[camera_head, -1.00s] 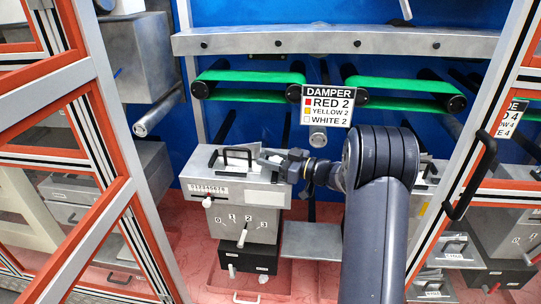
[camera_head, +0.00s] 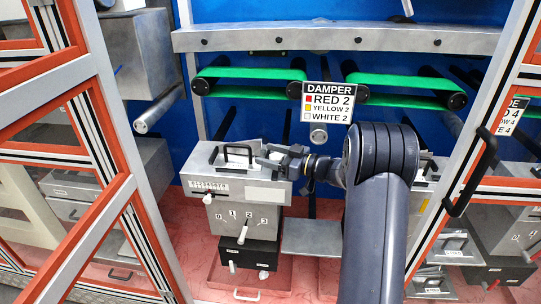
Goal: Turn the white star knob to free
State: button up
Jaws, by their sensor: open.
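A small white knob (camera_head: 264,274), probably the star knob, sits low on the front of a black box (camera_head: 249,254). It is too small to make out its lobes or any "free" marking. My gripper (camera_head: 266,158) is open and empty, well above the knob, at the top of the grey unit (camera_head: 252,217). It points left, close to the black handle (camera_head: 233,155) on the unit's top; I cannot tell whether it touches the handle.
A white lever (camera_head: 242,236) stands on the numbered dial, and another white piece (camera_head: 232,267) is on the black box. A DAMPER sign (camera_head: 328,102) hangs behind my arm. Orange-and-silver door frames (camera_head: 130,190) stand at both sides. A grey shelf (camera_head: 312,237) lies right of the unit.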

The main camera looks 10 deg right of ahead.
jog(key=b+v, duration=0.1)
jog(key=v, duration=1)
jog(key=shift+b, duration=0.4)
jog(key=shift+w+a+r, duration=0.1)
jog(key=shift+a, duration=0.05)
jog(key=p+x, duration=0.1)
jog(key=x, duration=1)
jog(key=shift+p, duration=0.4)
jog(key=shift+m+t+h, duration=0.3)
jog(key=shift+d, duration=0.2)
